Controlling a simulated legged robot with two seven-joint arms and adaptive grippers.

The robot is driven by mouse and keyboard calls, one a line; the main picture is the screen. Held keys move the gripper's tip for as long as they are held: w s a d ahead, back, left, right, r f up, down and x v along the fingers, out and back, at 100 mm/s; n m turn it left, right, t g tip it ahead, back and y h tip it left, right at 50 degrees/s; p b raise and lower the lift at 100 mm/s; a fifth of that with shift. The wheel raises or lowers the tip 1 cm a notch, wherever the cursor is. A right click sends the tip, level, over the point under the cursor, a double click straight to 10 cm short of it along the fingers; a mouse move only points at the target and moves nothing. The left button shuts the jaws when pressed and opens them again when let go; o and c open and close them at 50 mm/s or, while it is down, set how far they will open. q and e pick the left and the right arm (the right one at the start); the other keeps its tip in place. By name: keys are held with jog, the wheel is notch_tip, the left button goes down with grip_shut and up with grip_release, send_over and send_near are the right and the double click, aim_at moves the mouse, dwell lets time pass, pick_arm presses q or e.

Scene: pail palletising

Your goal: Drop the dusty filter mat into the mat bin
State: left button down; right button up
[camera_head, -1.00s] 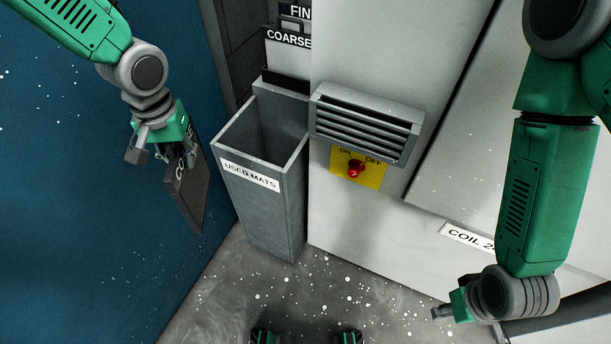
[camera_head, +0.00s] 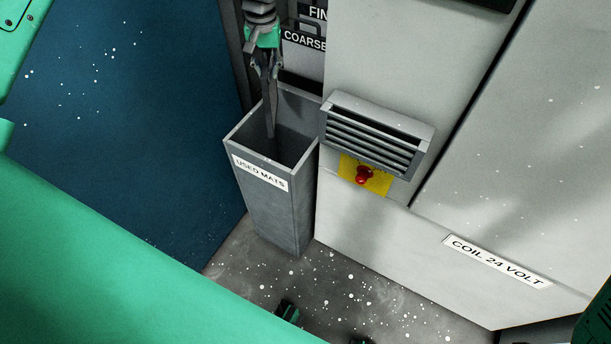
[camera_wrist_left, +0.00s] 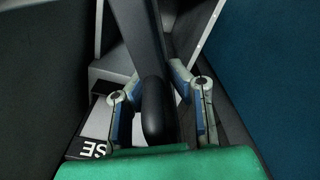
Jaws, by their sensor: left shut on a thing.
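The used mats bin (camera_head: 270,205) is a tall grey open-topped box with a white label, standing against the cabinet. My left gripper (camera_head: 267,70) is above the back of its mouth, shut on the dusty filter mat (camera_head: 269,112). The mat is dark, thin and seen edge-on, hanging upright with its lower end in line with the bin's opening; I cannot tell how deep it reaches. In the left wrist view the two fingers (camera_wrist_left: 160,105) close around the mat's dark top part (camera_wrist_left: 143,35).
A louvred vent (camera_head: 375,135) juts out right of the bin, above a red knob (camera_head: 363,175) on a yellow plate. Behind the bin is a rack slot labelled coarse (camera_head: 303,40). A blue wall (camera_head: 130,130) stands left. Speckled floor (camera_head: 350,285) is open in front.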

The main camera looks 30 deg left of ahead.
pick_arm(q)
notch_tip(320, 180, down, 5)
jog(key=b, duration=0.3)
jog(key=shift+a, duration=0.1)
jog(key=c, duration=1.4)
grip_release()
jog(key=shift+c, duration=0.2)
notch_tip(320, 180, up, 12)
jog(key=shift+f, duration=0.1)
